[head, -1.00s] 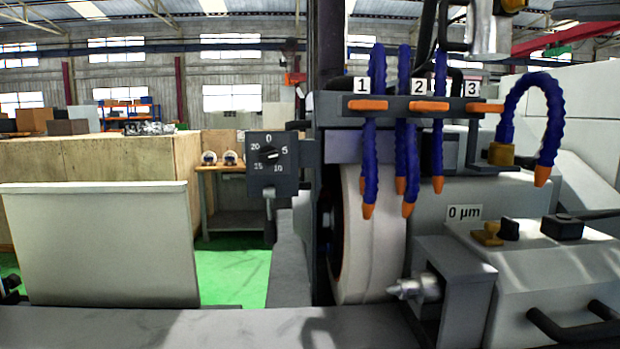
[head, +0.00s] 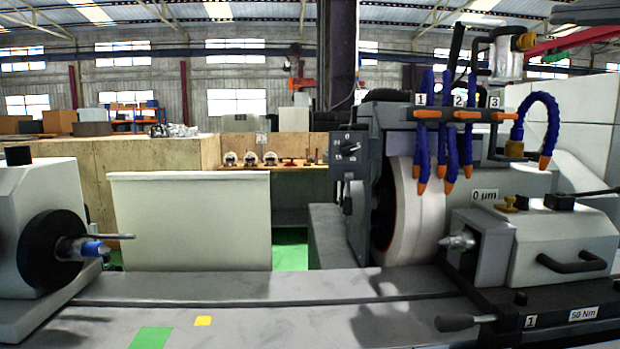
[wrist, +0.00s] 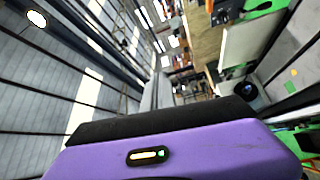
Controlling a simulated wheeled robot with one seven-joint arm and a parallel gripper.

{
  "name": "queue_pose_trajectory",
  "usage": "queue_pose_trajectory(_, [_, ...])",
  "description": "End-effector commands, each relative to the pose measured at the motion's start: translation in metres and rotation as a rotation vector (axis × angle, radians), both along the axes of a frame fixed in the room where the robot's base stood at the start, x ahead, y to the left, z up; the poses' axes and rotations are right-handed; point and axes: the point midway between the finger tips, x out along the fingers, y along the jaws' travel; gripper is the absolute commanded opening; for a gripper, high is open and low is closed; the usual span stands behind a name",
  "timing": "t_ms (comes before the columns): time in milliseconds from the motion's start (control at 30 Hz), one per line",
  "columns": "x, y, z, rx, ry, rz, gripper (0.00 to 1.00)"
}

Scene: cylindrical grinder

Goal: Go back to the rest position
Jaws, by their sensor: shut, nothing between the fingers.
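My gripper (wrist: 165,148) shows in the wrist view as a purple housing with a black edge and a small lit strip. It fills the bottom of that view, and its fingertips do not show clearly. The gripper is shut and holds nothing. It points out over the hall, with the machine tilted at the upper right of that view. In the head view neither my arm nor my gripper shows.
The grinder's white wheel (head: 408,215) stands right of centre, with blue coolant hoses (head: 423,130) above it. The workhead (head: 45,235) is at left, the tailstock (head: 545,240) at right. A pale panel (head: 190,220) stands behind.

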Motion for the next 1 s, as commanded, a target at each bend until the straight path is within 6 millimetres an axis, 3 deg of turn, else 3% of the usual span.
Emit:
queue_pose_trajectory(367, [0.006, -0.019, 0.029, 0.222, 0.027, -0.077, 0.00])
queue_pose_trajectory(500, [0.004, -0.033, 0.047, 0.337, 0.005, -0.140, 0.00])
queue_pose_trajectory(600, [0.008, -0.050, 0.045, 0.441, -0.006, -0.189, 0.00])
queue_pose_trajectory(767, [0.020, -0.075, 0.020, 0.610, -0.017, -0.253, 0.00])
queue_pose_trajectory(867, [0.029, -0.090, -0.005, 0.714, -0.024, -0.289, 0.00])
queue_pose_trajectory(1000, [0.043, -0.107, -0.060, 0.875, -0.029, -0.337, 0.00])
